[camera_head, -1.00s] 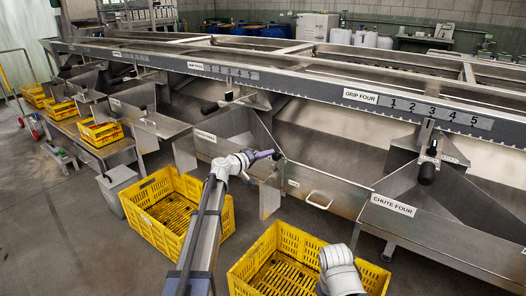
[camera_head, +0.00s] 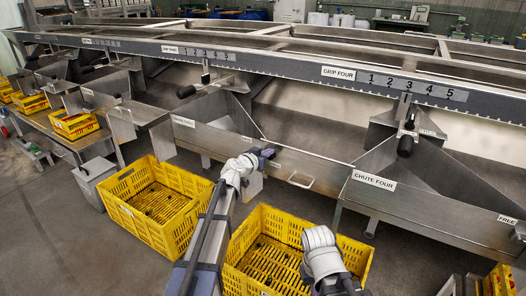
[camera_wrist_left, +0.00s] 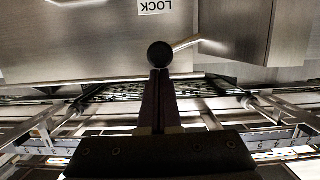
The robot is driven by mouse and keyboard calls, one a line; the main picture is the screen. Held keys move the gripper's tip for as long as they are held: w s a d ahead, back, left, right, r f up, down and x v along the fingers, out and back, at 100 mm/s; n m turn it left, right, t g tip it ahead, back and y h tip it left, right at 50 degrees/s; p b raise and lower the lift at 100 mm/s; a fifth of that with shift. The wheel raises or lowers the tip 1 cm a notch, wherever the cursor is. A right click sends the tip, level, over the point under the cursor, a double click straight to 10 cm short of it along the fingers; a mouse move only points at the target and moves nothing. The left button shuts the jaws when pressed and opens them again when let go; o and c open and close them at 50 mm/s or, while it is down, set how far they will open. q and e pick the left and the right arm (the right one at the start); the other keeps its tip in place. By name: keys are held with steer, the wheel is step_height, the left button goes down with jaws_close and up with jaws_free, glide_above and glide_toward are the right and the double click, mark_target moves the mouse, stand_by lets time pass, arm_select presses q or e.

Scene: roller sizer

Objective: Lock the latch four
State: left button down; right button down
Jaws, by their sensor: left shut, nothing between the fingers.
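My left gripper (camera_head: 264,155) is in front of the long steel panel between the chute three and chute four areas. In the left wrist view my left gripper (camera_wrist_left: 160,76) has its fingers together, with nothing between them. A round black knob (camera_wrist_left: 160,53) on a bent metal rod (camera_wrist_left: 186,43) is right at the fingertips; I cannot tell whether they touch. An upside-down LOCK label (camera_wrist_left: 160,6) is on the steel plate beyond the knob. The CHUTE FOUR label (camera_head: 374,181) is to the right in the head view. My right gripper is out of view.
A black-handled lever (camera_head: 405,146) hangs below the GRIP FOUR scale (camera_head: 410,87). A FREE label (camera_head: 507,220) is at the far right. A loop handle (camera_head: 301,181) is right of my left gripper. Yellow crates (camera_head: 160,232) stand on the floor below.

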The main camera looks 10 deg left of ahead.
arm_select(q)
steer(key=shift+s+d+f+m+t+y+b, duration=0.15)
steer(key=shift+d+f+m+b, duration=0.1)
steer(key=shift+f+m+b, duration=0.25)
steer(key=shift+d+f+m+t+y+b, duration=0.1)
steer(key=shift+d+f+m+y+b, duration=0.15)
steer(key=shift+f+m+b, duration=0.35)
steer(key=shift+s+d+f+m+t+y+b, duration=0.1)
steer(key=shift+d+f+m+b, duration=0.25)
steer(key=shift+f, duration=0.25)
steer(key=shift+a, duration=0.1)
steer(key=shift+r+p, duration=0.5)
steer(key=shift+r, duration=0.05)
steer(key=s+a+r+p, duration=0.1)
steer(key=s+r+p, duration=0.4)
steer(key=s, duration=0.4)
steer(key=shift+s+a, duration=0.35)
steer(key=shift+a, duration=0.05)
steer(key=shift+d, duration=0.1)
